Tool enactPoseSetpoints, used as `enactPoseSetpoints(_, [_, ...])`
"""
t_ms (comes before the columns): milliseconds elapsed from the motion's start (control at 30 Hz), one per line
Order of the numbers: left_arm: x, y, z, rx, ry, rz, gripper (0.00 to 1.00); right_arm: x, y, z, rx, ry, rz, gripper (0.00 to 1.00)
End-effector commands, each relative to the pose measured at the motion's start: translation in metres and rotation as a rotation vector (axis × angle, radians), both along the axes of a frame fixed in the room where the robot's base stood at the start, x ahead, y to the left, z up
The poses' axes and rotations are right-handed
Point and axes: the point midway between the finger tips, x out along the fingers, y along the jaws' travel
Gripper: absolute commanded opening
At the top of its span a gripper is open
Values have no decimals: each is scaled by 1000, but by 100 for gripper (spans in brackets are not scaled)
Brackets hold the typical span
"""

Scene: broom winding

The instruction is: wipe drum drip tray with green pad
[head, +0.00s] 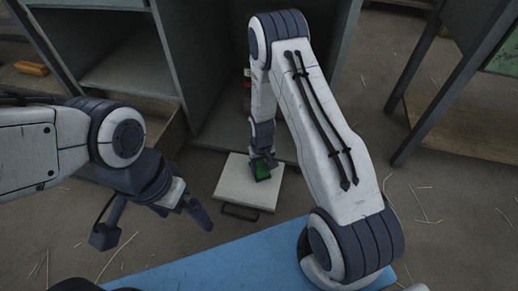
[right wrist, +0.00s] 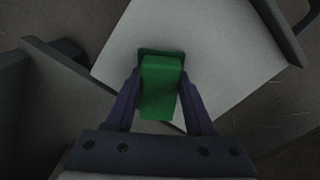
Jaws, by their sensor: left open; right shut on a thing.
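The green pad (head: 262,172) is held in my right gripper (head: 263,161), which is shut on it. The pad also shows between the fingers in the right wrist view (right wrist: 161,86). A pale, square drip tray (head: 236,186) with a dark handle at its front lies low on the floor by the cabinet. It fills much of the right wrist view (right wrist: 220,40). The pad is over the tray's surface; I cannot tell for certain whether it touches. My left gripper (head: 202,215) is open and empty, left of the tray and apart from it.
A grey open cabinet (head: 205,75) stands behind the tray. A blue surface (head: 235,258) lies at the front. A dark-legged table (head: 445,112) stands at the right, and an orange block (head: 31,68) lies at the far left. Straw is scattered on the floor.

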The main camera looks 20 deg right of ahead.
Motion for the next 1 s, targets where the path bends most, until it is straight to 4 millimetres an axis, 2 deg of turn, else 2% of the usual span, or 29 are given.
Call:
enactPoseSetpoints(133, [0,0,17,0,0,0,100,3,3,25,0,-4,8,0])
enactPoseSetpoints(700, [0,0,67,0,0,0,100,4,9,74,0,-1,17,0])
enactPoseSetpoints(1000, [0,0,74,0,0,0,100,3,9,81,0,-1,16,0])
